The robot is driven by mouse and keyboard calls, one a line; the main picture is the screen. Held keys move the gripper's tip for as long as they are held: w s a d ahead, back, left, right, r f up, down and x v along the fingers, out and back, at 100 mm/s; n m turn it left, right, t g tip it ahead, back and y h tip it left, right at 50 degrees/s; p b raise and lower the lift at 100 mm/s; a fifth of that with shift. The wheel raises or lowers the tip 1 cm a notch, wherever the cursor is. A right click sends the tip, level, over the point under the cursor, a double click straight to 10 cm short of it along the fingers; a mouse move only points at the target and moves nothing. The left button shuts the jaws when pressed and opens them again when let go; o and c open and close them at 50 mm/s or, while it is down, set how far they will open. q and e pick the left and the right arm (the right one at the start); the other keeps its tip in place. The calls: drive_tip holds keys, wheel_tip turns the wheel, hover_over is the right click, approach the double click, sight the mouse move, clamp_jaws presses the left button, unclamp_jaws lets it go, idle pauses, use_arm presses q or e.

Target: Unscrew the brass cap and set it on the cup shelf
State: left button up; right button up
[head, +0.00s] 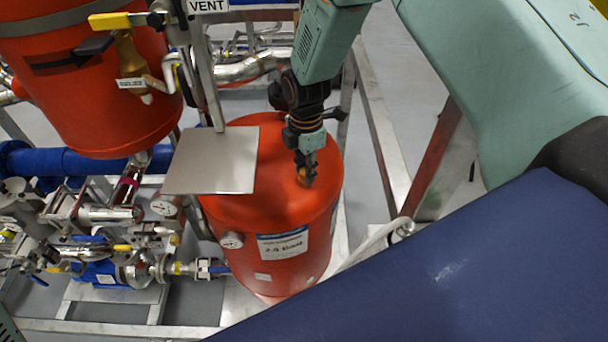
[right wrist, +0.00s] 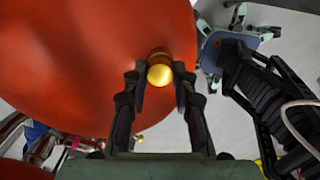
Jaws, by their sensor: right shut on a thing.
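The brass cap (right wrist: 160,74) is between the two fingertips of my right gripper (right wrist: 160,80) in the right wrist view, with the red tank (right wrist: 80,60) behind it. In the head view my right gripper (head: 307,172) points down at the top of the red tank (head: 275,215), and a small brass spot shows at its fingertips. The gripper is shut on the cap. Whether the cap is still seated on the tank is hidden. A flat grey plate (head: 210,165), which looks like the cup shelf, stands left of the gripper, empty.
A pole with a VENT sign (head: 208,6) rises behind the plate, close to my right arm. A larger orange tank (head: 85,90) with a yellow-handled valve (head: 112,21) hangs at upper left. Pipes and gauges crowd the lower left. A metal frame rail (head: 385,135) runs right of the tank.

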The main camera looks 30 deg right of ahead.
drive_tip(key=shift+n, duration=0.9)
drive_tip(key=shift+c, duration=0.2)
drive_tip(key=shift+r, duration=2.55)
